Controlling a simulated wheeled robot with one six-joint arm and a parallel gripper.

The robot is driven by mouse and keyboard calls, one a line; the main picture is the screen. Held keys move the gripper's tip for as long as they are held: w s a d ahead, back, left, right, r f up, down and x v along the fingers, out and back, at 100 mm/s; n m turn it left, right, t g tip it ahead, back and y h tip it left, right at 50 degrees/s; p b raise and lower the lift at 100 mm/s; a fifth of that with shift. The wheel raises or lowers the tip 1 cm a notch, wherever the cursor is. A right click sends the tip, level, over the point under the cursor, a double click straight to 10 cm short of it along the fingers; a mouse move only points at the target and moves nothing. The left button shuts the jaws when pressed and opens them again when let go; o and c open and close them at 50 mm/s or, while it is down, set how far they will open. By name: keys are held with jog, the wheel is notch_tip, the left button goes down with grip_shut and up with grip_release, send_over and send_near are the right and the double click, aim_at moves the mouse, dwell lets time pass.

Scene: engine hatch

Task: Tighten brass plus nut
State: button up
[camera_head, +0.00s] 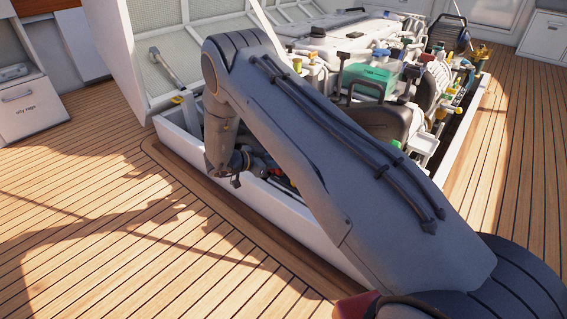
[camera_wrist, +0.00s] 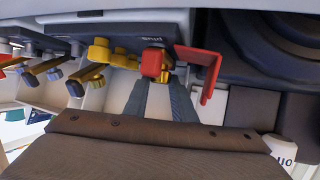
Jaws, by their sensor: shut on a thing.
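The brass plus nut (camera_wrist: 167,68) is mostly hidden in the wrist view; a bit of brass shows behind a red block (camera_wrist: 151,63), below an upside-down "plus" label. My gripper (camera_wrist: 160,82) reaches up to this spot, its two dark fingers closed around the nut. The fingertips are partly covered by the red block, so the exact grip is hard to see. In the head view my gripper (camera_head: 237,172) is low inside the near left edge of the engine hatch, and the nut is hidden there.
A red bent flap (camera_wrist: 207,70) stands just right of the fingers. The white hatch rim (camera_head: 292,215) runs close by my gripper. The wooden deck (camera_head: 110,215) outside is clear.

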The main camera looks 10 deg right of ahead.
jog(key=shift+w+m+g+b, duration=0.1)
jog(key=shift+m+g+b, duration=0.2)
jog(key=shift+m+g, duration=0.25)
jog(key=o, duration=1.1)
jog(key=shift+c, duration=0.2)
jog(key=p+v, duration=0.3)
jog(key=v, duration=0.5)
jog(key=shift+f, duration=0.15)
jog(key=shift+w, duration=0.1)
